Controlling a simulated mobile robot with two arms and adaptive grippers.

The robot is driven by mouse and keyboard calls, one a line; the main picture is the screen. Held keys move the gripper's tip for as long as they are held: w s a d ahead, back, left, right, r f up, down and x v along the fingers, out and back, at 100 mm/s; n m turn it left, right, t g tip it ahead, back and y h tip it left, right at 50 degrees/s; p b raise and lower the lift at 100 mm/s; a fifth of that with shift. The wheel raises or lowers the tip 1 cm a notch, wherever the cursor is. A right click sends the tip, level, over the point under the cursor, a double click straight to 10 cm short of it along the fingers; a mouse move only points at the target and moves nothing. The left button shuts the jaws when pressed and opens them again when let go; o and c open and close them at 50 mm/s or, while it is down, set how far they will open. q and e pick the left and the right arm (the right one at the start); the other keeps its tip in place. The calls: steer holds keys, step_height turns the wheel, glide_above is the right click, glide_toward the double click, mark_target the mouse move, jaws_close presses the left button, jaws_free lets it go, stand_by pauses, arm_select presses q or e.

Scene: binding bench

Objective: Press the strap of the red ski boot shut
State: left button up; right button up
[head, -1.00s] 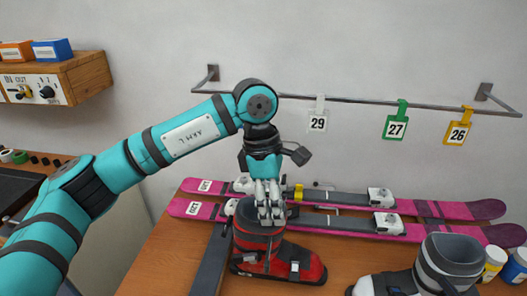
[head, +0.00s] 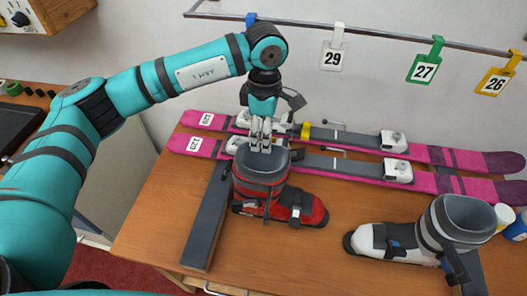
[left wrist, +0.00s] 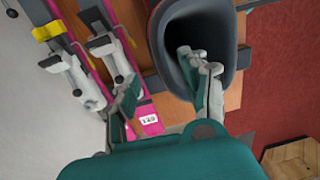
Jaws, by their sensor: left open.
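The red ski boot (head: 308,207) stands upright on the bench with a dark grey cuff and its toe to the right. A black buckle sits over its instep. A thin strap or lever (head: 267,207) hangs at the cuff's near side; I cannot tell whether it is shut. My left gripper (head: 261,148) is open and points down at the cuff's far upper rim. In the left wrist view one finger of the gripper (left wrist: 160,75) shows over the cuff opening (left wrist: 205,30), the other outside it toward the skis. Contact with the rim is unclear. My right gripper is not in view.
Pink skis (head: 345,160) with white bindings lie behind the boot. A long grey-topped block (head: 207,220) is left of it. A white boot (head: 400,240) stands at right, beside jars. Number tags hang from a wall rail (head: 400,38). The bench front is clear.

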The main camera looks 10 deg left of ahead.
mark_target(263, 159)
arm_select(q)
steer(key=f, duration=0.2)
steer(key=f+p, duration=0.1)
steer(key=f, duration=0.2)
steer(key=f+p, duration=0.1)
steer(key=f, duration=0.2)
steer(key=shift+s+f, duration=0.1)
steer(key=shift+s, duration=0.2)
steer(key=shift+f, duration=0.35)
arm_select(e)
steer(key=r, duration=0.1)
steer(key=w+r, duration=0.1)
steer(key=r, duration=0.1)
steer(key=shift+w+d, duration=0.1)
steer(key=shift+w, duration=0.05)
arm_select(q)
steer(key=shift+c, duration=0.2)
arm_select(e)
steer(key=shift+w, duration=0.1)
arm_select(q)
jaws_close()
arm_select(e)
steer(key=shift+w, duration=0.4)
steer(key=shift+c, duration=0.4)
